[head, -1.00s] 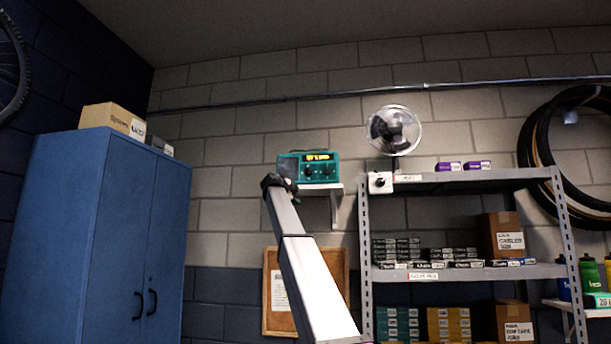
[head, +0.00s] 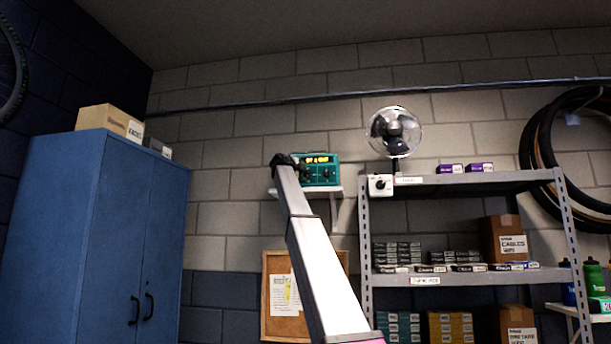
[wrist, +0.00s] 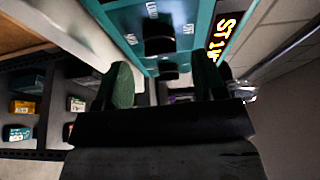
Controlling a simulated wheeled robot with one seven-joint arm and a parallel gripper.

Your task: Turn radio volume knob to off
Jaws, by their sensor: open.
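The teal radio (head: 322,171) sits on a small wall shelf in the head view, its orange display lit. My gripper (head: 301,167) is in front of the radio's left part and hides it. In the wrist view the radio's face (wrist: 180,52) fills the top, with its display (wrist: 222,36) at the right. One dark knob (wrist: 168,71) shows between my gripper's (wrist: 164,80) two green-grey fingertips, which are apart on either side of it. A second dark knob (wrist: 159,45) lies beyond it. I cannot tell whether the fingers touch the knob, or read its setting.
The small wall shelf (head: 334,193) is under the radio. A corkboard (head: 270,318) hangs below; a blue cabinet (head: 105,230) stands left.

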